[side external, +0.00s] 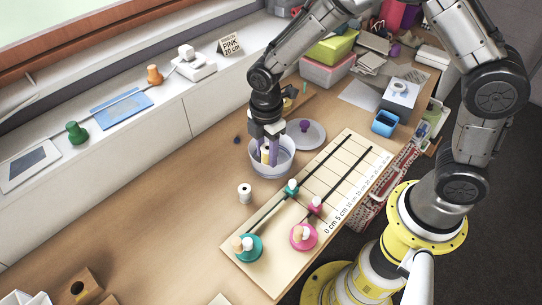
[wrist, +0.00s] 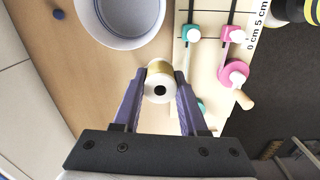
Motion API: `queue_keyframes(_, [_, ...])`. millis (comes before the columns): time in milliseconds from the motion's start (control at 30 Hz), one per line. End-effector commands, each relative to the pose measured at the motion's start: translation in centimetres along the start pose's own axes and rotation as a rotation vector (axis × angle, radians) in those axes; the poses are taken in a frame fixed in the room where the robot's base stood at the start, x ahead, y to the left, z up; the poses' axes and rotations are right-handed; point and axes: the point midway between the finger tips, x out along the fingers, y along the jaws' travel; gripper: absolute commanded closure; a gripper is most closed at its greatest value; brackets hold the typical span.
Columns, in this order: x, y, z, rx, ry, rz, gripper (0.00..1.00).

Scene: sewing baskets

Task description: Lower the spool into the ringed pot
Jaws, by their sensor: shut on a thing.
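My gripper (side external: 268,153) is shut on a spool (side external: 265,155) wound with gold-yellow thread. In the wrist view, the spool (wrist: 158,83) sits between my two purple fingertips (wrist: 159,88), with its pale end and dark centre hole facing the camera. The white round pot (side external: 272,172) overlaps the spool and fingers in the side view. In the wrist view, the pot (wrist: 130,44) lies beyond the spool, its near rim apart from it in the picture. The spool's height relative to the rim cannot be told.
A white spool (side external: 245,193) stands on the table in front of the pot. A grey plate (side external: 317,139) with a purple item (side external: 305,126) lies behind it. A marked board (side external: 262,271) with teal and pink pieces is at right. A small blue thing (side external: 237,140) lies left.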

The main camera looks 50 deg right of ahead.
Motion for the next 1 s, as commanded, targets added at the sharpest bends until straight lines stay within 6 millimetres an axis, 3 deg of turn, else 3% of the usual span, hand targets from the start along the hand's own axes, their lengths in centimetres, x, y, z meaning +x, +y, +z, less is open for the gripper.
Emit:
queue_keyframes(200, [-0.2,0.2,0.1,0.001,0.0,0.001,1.0])
queue_keyframes(367, [-1.5,0.9,0.7,0.003,0.001,0.003,1.0])
queue_keyframes(600, [-3.5,3.6,2.9,0.005,0.0,0.001,1.0])
queue_keyframes(1000, [0.5,6.2,4.9,0.0,0.0,-0.001,1.0])
